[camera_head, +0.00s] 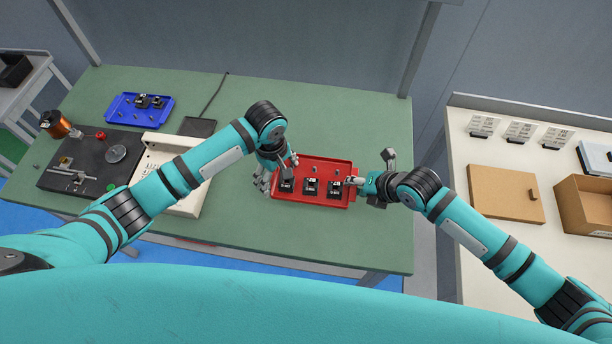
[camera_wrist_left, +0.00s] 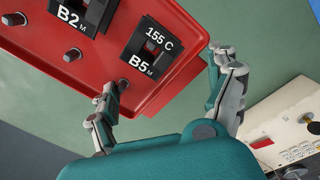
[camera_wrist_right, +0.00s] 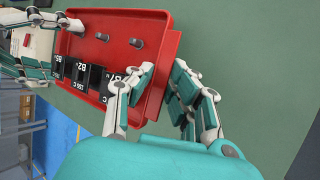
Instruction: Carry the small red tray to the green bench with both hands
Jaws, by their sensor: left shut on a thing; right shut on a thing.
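The small red tray (camera_head: 322,169) is over the right part of the green bench (camera_head: 250,228). I cannot tell whether it touches the bench top. It holds three black labelled blocks (camera_head: 311,187) in a row and a few small metal pegs. My left gripper (camera_head: 281,176) is shut on the tray's left end, one finger inside the wall and one outside, as the left wrist view (camera_wrist_left: 165,75) shows. My right gripper (camera_head: 354,184) is shut on the right end; the right wrist view (camera_wrist_right: 155,88) shows its fingers either side of the wall.
A blue tray (camera_head: 128,112) with parts, a dark machine plate (camera_head: 85,165) and a cream control box (camera_head: 165,183) take up the bench's left part. A bench post (camera_head: 420,50) rises at the back right. A white table (camera_head: 462,150) with a cardboard box (camera_head: 588,205) stands to the right.

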